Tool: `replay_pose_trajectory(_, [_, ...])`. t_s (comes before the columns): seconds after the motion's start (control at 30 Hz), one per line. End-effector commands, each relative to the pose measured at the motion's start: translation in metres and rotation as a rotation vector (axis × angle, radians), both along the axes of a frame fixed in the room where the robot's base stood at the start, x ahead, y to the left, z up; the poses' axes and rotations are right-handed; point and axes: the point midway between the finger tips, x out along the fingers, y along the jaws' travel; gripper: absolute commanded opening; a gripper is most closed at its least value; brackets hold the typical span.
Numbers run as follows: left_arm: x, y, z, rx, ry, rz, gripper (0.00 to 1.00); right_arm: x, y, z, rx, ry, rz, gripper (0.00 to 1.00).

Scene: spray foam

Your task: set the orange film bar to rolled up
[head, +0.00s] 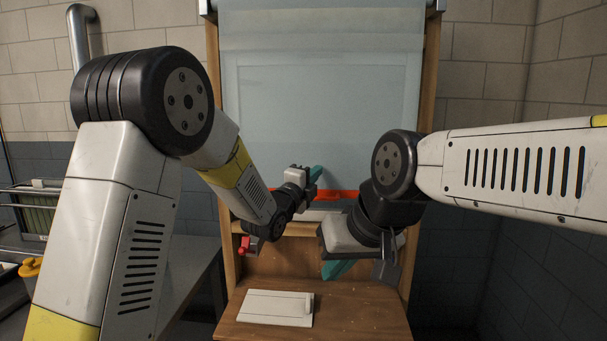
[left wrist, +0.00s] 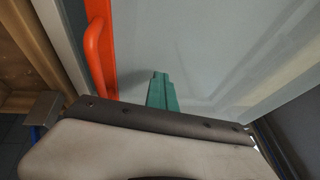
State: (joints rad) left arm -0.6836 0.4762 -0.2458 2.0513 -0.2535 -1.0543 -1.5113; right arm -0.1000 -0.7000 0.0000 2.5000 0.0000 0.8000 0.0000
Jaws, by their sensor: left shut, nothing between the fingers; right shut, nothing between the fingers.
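The orange film bar (head: 343,195) runs across the lower edge of a pale blue film sheet (head: 320,110), which hangs down inside a wooden frame. In the left wrist view the orange bar (left wrist: 97,45) shows a raised loop handle and lies to the left of my fingers. My left gripper (head: 317,172) is shut and empty, its teal fingers (left wrist: 162,92) in front of the film just above the bar. My right gripper (head: 338,269) is shut and empty, lower, below the bar. My arms hide parts of the bar and its ends.
A wooden table (head: 360,315) stands below with a white board (head: 270,307) on it. A red knob (head: 244,245) sits at the frame's left post. A bench with a rack (head: 35,212) and a yellow item (head: 30,268) is at left. A roller (head: 325,4) tops the frame.

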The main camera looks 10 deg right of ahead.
Motion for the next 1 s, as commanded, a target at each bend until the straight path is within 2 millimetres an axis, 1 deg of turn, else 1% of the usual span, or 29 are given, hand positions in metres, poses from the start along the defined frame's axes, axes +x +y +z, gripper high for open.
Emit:
replay_pose_trajectory(0.47, [0.0000,0.0000,0.0000,0.000,0.000,0.000,0.00,0.0000,0.0000,0.0000,0.000,0.000,0.000,0.00])
replay_pose_trajectory(0.53, [0.0000,0.0000,0.0000,0.000,0.000,0.000,0.10,0.0000,0.0000,0.0000,0.000,0.000,0.000,0.00])
replay_pose_trajectory(0.63, [0.0000,0.0000,0.0000,0.000,0.000,0.000,0.29,0.0000,0.0000,0.0000,0.000,0.000,0.000,0.00])
replay_pose_trajectory(0.67, [0.0000,0.0000,0.0000,0.000,0.000,0.000,0.32,0.0000,0.0000,0.0000,0.000,0.000,0.000,0.00])
replay_pose_trajectory(1.0, [-0.0021,0.0019,-0.0006,0.000,0.000,0.000,0.32,0.0000,0.0000,0.0000,0.000,0.000,0.000,0.00])
